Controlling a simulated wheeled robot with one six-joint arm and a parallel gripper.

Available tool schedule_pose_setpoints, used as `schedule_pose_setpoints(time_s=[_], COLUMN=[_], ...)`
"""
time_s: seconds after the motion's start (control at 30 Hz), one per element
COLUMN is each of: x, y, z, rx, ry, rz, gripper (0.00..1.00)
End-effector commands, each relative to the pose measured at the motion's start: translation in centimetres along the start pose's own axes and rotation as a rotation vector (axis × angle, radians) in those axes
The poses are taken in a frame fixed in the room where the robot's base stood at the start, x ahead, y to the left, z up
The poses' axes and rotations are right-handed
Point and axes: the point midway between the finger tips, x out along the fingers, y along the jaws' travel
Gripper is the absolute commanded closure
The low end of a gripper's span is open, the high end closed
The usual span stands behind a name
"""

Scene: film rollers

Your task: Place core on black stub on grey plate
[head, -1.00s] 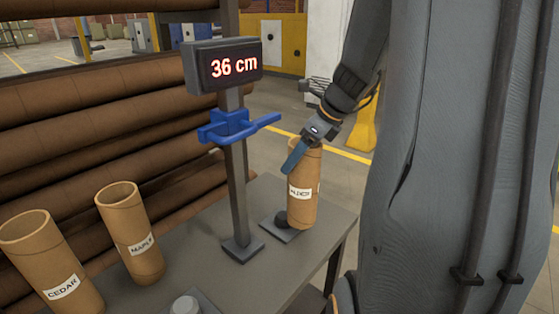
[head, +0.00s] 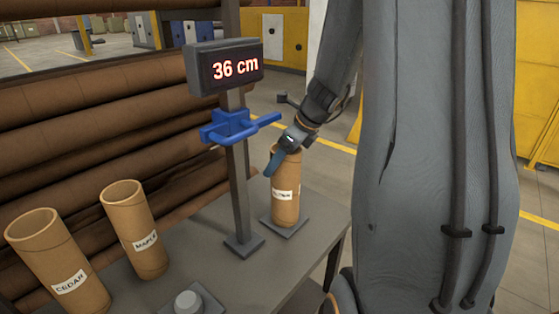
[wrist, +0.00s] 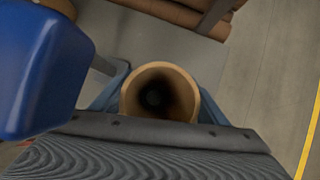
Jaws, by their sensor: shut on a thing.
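The tan cardboard core (head: 285,196) stands upright over the grey plate (head: 297,226) on the right part of the table. My gripper (head: 277,163) is shut on its upper rim. The black stub is hidden in the head view. In the wrist view the core (wrist: 129,98) shows from above as a round tan rim, with the blue fingers of my gripper (wrist: 160,100) on both sides. A small dark round shape shows deep inside the core, likely the stub. I cannot tell whether the core's bottom touches the plate. Its label is hard to read.
Cores labelled CEDAR (head: 55,262) and MAPLE (head: 134,230) stand at left. A post (head: 238,185) carries a "36 cm" display (head: 224,67) and a blue clamp (head: 236,126), close left of my gripper. A light grey knob (head: 187,302) sits at the front.

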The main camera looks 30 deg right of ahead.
Motion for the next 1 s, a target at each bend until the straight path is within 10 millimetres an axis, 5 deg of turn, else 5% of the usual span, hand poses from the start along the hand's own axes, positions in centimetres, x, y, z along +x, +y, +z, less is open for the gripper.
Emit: schedule_pose_setpoints(time_s=[0.07,0.1,0.2,0.63,1.0], x=[0.2,0.3,0.2,-0.7,-7.6], y=[0.0,0.0,0.0,0.0,-0.1], z=[-0.1,-0.2,-0.1,0.1,0.0], rx=[0.0,0.0,0.0,0.0,0.0], ry=[0.0,0.0,0.0,-0.002,-0.002], rz=[0.0,0.0,0.0,-0.001,-0.005], gripper=[0.8,0.31,0.14,0.14,0.14])
